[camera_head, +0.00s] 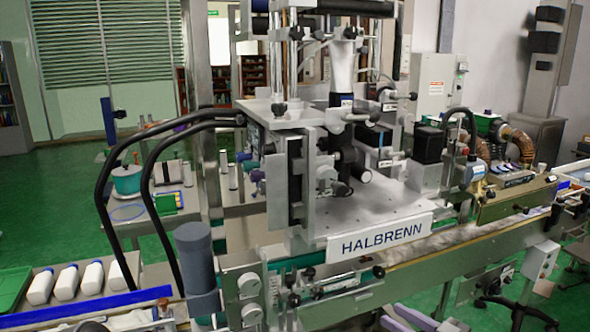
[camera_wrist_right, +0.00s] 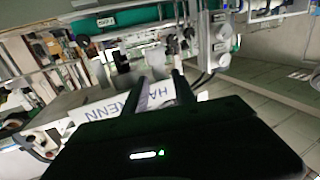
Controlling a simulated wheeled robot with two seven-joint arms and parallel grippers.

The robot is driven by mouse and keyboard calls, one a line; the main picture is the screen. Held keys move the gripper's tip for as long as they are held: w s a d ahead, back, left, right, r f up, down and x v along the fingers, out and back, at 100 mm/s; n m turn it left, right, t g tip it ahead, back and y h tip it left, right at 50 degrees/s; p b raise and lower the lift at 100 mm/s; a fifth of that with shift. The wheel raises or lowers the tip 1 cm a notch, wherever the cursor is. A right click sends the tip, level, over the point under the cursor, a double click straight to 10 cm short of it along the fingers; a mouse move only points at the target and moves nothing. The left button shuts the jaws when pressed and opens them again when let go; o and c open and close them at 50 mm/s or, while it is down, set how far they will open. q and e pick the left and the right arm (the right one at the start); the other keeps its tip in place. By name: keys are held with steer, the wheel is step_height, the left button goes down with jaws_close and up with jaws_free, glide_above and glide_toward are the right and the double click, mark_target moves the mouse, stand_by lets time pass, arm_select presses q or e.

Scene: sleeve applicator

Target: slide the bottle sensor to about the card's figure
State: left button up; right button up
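The HALBRENN machine (camera_head: 383,236) stands over a conveyor. On its front, below the nameplate, a rail assembly with black knobs (camera_head: 335,285) runs along the conveyor side. I cannot tell for certain which part is the bottle sensor, and no card with a readable figure shows. My right gripper (camera_head: 422,317) is at the bottom edge, below and in front of the conveyor, apart from the rail assembly. In the right wrist view its two fingers (camera_wrist_right: 161,84) stand apart with nothing clearly between them, pointing toward the machine. My left gripper does not show.
White bottles (camera_head: 66,283) lie in a row at the lower left, behind a blue strip (camera_head: 85,308). A grey cylinder (camera_head: 195,262) stands up beside two dials. The conveyor (camera_head: 440,262) runs off to the right. A small control box (camera_head: 542,260) hangs on its front.

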steer(key=w+d+f+m+t+h, duration=0.1)
steer(key=w+d+f+m+h, duration=0.2)
steer(key=d+f+m+h, duration=0.25)
steer(key=s+a+f+m+g+h, duration=0.1)
steer(key=a+f+m+g, duration=0.1)
steer(key=f, duration=0.5)
steer(key=s+a+f+m+g+h, duration=0.1)
steer(key=s+f+h, duration=0.1)
steer(key=f, duration=0.5)
steer(key=s+a+f+g, duration=0.3)
steer(key=s+a+f, duration=0.2)
steer(key=s, duration=0.3)
steer(key=s+a+f+m+g, duration=0.1)
steer(key=s+a+f+g, duration=0.3)
steer(key=s+a+f, duration=0.2)
steer(key=s+a+f+m+g+y, duration=0.1)
steer(key=s+a+f+g, duration=0.2)
steer(key=s, duration=0.9)
steer(key=a+f, duration=0.3)
steer(key=f, duration=0.2)
steer(key=shift+s+a+f+g, duration=0.15)
steer(key=shift+s+f+g, duration=0.1)
steer(key=shift+f+g, duration=0.15)
